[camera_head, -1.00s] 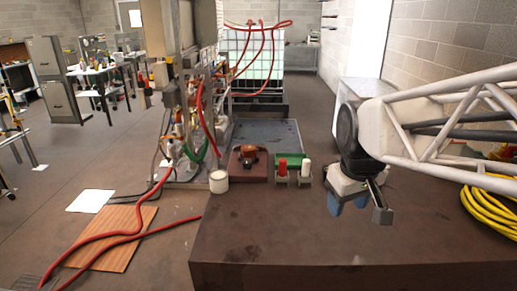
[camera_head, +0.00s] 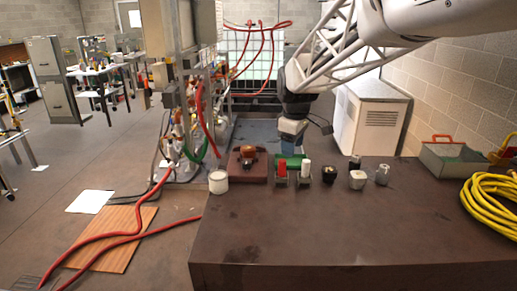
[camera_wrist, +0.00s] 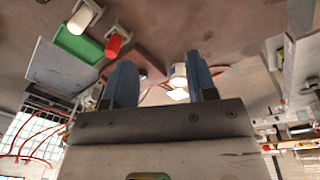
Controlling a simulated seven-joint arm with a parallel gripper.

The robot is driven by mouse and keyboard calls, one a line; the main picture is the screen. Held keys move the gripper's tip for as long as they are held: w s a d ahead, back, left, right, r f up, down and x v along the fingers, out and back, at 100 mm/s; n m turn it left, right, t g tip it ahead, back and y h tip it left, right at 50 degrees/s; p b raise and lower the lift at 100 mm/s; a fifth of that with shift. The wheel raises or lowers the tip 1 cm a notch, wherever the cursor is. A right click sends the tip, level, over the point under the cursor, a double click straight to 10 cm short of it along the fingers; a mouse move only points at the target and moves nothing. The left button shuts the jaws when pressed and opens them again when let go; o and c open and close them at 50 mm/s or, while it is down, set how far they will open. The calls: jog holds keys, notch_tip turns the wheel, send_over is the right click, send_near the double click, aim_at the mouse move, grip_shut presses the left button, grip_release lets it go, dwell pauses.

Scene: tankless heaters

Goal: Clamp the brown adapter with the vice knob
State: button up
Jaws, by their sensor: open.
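The orange-brown adapter (camera_head: 248,150) sits on a reddish-brown block (camera_head: 249,174) at the table's far left edge in the head view. A separate vice knob is too small to make out there. My gripper (camera_head: 291,146), with blue fingers, hangs to the right of the block, above the green tray. It is open. In the wrist view, my two fingers (camera_wrist: 161,80) are spread with nothing held between them. The brown block (camera_wrist: 150,60) shows beyond them, partly hidden by the left finger. The adapter is not clear in that view.
A white cup (camera_head: 218,182) stands left of the block. A red-topped fitting (camera_head: 281,169) and a white-topped fitting (camera_head: 305,170) stand by the green tray (camera_head: 291,160). More small parts (camera_head: 356,179) stand to the right. A yellow hose (camera_head: 488,203) lies far right. The front tabletop is clear.

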jog(key=w+a+f+n, duration=0.45)
jog(key=w+a, duration=0.25)
jog(key=w, duration=0.5)
jog(key=n+g, duration=0.1)
jog(key=n, duration=0.3)
send_over(247, 161)
notch_tip(247, 161, down, 8)
jog(key=shift+s+r, duration=0.15)
jog(key=shift+r, duration=0.1)
jog(key=shift+f, duration=0.1)
jog(key=shift+f, duration=3.8)
jog(key=c, duration=0.7)
